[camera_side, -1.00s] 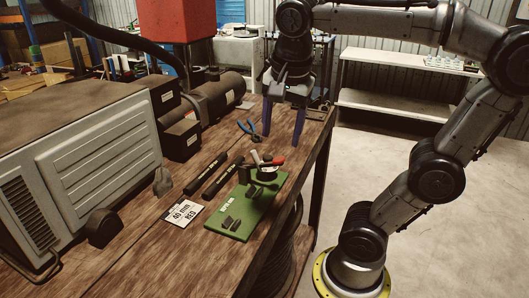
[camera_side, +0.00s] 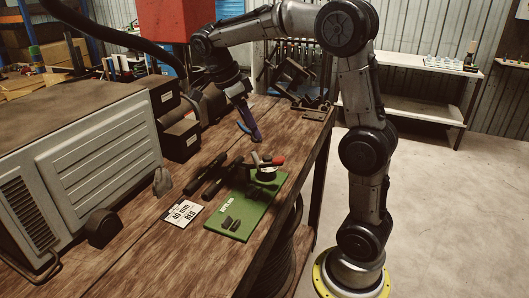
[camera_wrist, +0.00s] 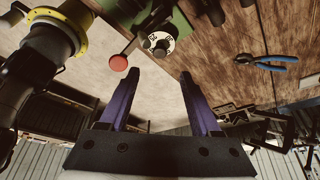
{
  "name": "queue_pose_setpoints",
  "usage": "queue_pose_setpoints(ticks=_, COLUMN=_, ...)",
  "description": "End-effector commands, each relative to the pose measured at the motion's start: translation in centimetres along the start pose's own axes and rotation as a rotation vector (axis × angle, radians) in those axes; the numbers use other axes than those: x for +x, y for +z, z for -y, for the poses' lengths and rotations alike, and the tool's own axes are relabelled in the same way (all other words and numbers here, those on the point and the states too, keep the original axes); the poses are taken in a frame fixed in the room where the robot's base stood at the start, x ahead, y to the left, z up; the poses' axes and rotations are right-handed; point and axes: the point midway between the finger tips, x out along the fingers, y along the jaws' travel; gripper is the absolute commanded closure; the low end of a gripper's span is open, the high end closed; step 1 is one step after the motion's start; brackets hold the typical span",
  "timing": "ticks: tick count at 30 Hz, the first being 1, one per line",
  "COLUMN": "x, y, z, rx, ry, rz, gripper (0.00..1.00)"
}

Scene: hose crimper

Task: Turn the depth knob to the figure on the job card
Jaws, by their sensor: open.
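The job card (camera_side: 184,211) lies flat on the bench and reads "40 mm RED". The green plate (camera_side: 232,221) lies to its right, with dark pieces on its near part. The depth knob (camera_side: 266,161) is dark and sits over a white dial at the plate's far end. My gripper (camera_side: 254,138) is open and empty, tilted, above the bench beyond the knob.
Blue-handled pliers (camera_wrist: 266,61) lie on the bench near my gripper. Two dark bars (camera_side: 205,176) lie left of the plate. A large grey machine (camera_side: 80,170) fills the bench's left side. Bare wood lies around the plate's far end.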

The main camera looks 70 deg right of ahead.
Motion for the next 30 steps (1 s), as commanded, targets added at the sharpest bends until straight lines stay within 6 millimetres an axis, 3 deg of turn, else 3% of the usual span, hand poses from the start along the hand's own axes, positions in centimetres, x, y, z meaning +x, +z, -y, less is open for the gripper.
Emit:
queue_pose_setpoints(ticks=9, x=6.3, y=-0.1, z=-0.1, rx=-0.002, ry=0.003, rz=-0.002, gripper=0.36)
queue_pose_setpoints(ticks=15, x=8.9, y=0.0, z=-0.1, rx=-0.001, ry=0.002, rz=-0.001, gripper=0.36)
queue_pose_setpoints(ticks=28, x=9.9, y=0.0, z=0.0, rx=-0.001, ry=0.000, rz=0.000, gripper=0.36)
queue_pose_setpoints(ticks=30, x=9.9, y=0.0, z=0.0, rx=-0.001, ry=0.000, rz=0.000, gripper=0.45)
